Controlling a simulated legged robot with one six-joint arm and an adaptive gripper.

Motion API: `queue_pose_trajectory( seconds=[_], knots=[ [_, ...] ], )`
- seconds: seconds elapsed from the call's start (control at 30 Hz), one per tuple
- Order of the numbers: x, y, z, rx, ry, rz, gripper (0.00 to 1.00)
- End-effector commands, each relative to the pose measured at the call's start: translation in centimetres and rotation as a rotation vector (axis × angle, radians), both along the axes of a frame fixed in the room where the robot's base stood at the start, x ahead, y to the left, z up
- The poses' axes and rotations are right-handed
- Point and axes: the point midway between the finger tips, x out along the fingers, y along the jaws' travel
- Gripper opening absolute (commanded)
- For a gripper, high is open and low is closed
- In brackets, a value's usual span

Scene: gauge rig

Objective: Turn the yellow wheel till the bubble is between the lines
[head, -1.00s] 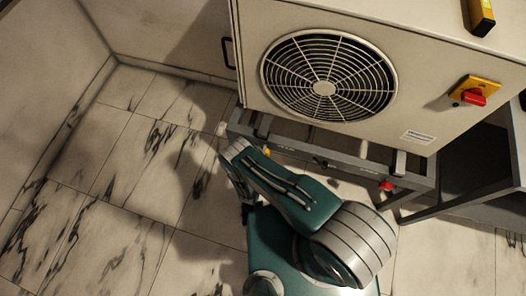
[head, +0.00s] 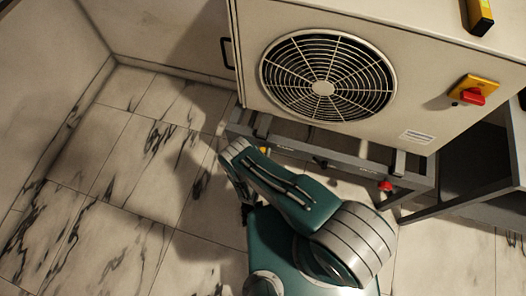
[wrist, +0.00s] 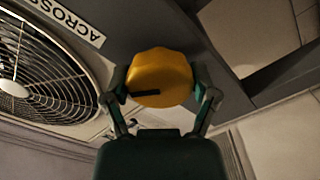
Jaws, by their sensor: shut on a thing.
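The yellow wheel (wrist: 160,77) fills the middle of the wrist view, a rounded knob with a dark bar mark running from its centre to the left. My gripper (wrist: 162,84) is shut on it, one finger on each side. In the head view a small bit of yellow, likely the same wheel (head: 264,151), shows on the grey frame beside my arm. My gripper itself is hidden there behind my arm. I cannot make out any bubble or lines in either view.
A beige cabinet with a round fan grille (head: 327,78) stands on the grey frame (head: 345,168). A black knob (head: 320,162) and a red knob (head: 385,186) are on that frame. A red switch (head: 473,96) is on the cabinet. A label reading "ACROSS" (wrist: 75,20) is near the wheel.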

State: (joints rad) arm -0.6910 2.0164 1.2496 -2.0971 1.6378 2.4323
Motion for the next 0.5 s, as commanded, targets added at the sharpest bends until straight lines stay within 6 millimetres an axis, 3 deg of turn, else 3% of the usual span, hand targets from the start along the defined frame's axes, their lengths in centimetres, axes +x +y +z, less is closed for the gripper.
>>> queue_pose_trajectory(
  seconds=[0.47, 0.5],
  knots=[
    [-0.40, -0.18, -0.49, 0.011, 0.011, 0.002, 0.29],
    [-0.41, -0.18, -0.49, 0.012, 0.012, 0.003, 0.81]
  ],
)
